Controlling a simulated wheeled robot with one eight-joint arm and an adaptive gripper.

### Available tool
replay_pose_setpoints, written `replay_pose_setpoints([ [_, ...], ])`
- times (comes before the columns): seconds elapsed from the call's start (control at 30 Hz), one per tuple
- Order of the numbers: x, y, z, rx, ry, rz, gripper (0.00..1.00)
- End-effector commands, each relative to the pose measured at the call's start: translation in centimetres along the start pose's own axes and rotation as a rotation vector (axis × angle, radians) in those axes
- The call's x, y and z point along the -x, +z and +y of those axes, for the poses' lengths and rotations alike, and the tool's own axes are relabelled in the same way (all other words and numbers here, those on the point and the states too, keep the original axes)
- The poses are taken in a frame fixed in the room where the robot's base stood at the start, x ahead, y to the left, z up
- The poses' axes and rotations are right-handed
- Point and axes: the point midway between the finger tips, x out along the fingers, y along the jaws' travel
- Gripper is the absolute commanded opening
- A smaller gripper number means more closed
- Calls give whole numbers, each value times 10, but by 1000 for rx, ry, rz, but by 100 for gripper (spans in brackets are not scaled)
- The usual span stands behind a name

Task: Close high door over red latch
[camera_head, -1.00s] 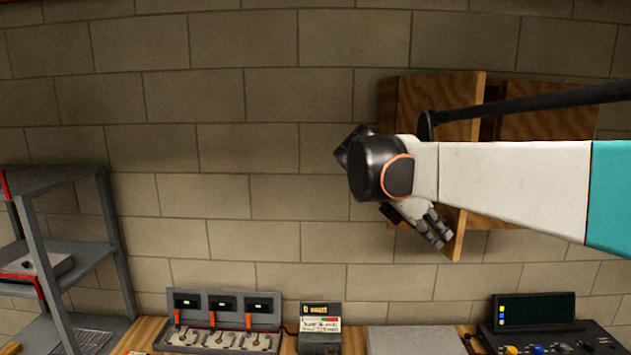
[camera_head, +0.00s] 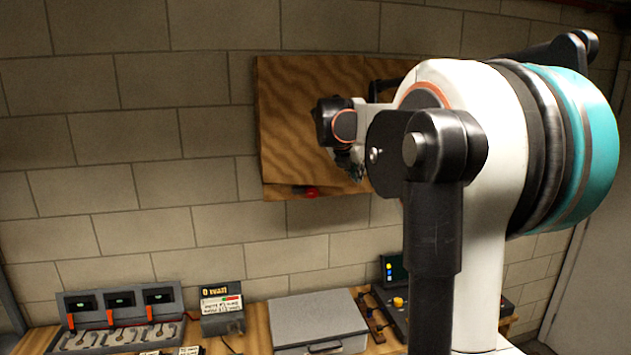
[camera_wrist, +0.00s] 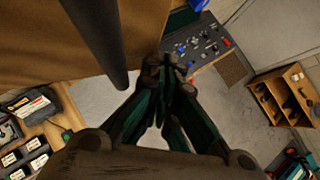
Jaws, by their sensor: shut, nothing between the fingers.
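The high wooden door (camera_head: 300,110) is on the wall cabinet and shows its broad face in the head view. It looks flat across the cabinet front; I cannot tell if it is fully flush. The red latch (camera_head: 311,192) shows at the door's lower edge, left of my gripper. My gripper (camera_head: 357,176) is in front of the door's right part; contact is unclear. In the wrist view my gripper's fingers (camera_wrist: 166,72) are together with nothing between them. A brown wooden panel (camera_wrist: 45,45) fills the upper left there. My arm hides the cabinet's right side.
Below, the workbench (camera_head: 258,318) carries a grey metal case (camera_head: 318,318), a charger with three displays (camera_head: 118,312), a small labelled box (camera_head: 221,302) and a control panel (camera_head: 396,290). The wall left of the cabinet is bare.

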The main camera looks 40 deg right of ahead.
Motion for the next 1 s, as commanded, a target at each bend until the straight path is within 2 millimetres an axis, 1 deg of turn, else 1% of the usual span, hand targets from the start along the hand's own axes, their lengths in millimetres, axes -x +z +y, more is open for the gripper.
replay_pose_setpoints([
  [0.03,-9,9,3,-2,-1,0,0],
  [0.2,-29,29,13,0,-1,0,0],
  [0.4,-44,44,23,0,-1,1,0],
  [0.6,-51,50,28,0,-1,1,0],
  [1.0,-52,52,29,0,-1,1,0],
])
